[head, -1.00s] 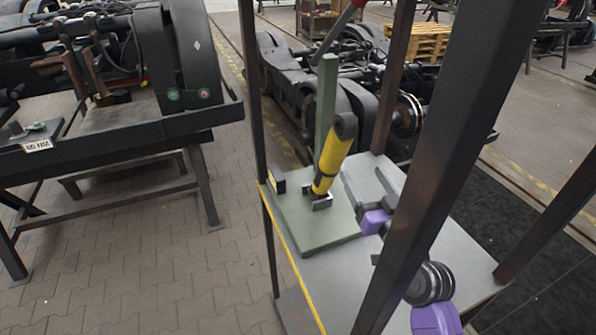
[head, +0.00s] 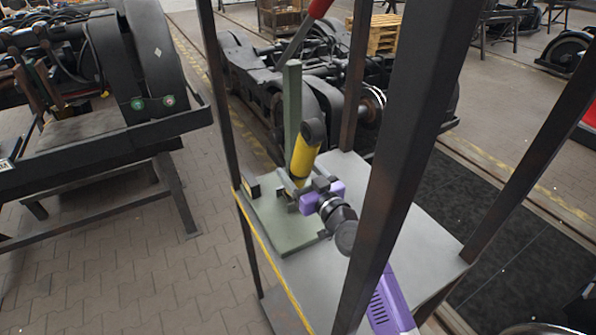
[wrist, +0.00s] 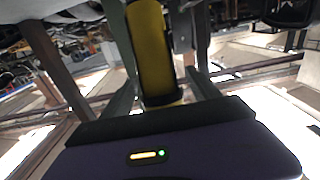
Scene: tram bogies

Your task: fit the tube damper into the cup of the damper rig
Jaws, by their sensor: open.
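The tube damper (head: 303,158) is a yellow cylinder with a black eye at its top. It stands tilted, leaning right at the top, on the damper rig's green base plate (head: 287,238) in front of a green post (head: 292,105). Its lower end is at the cup, which my gripper largely hides; I cannot tell how it sits there. My gripper (head: 292,188), with purple parts, reaches in from the right at the damper's lower part. In the wrist view, the open fingers lie on either side of the yellow tube (wrist: 151,50); contact is unclear.
Dark uprights (head: 400,150) frame the table, one close beside my arm. A small dark block (head: 253,190) sits at the plate's left edge. A workbench (head: 100,150) stands left; a bogie (head: 290,85) lies behind.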

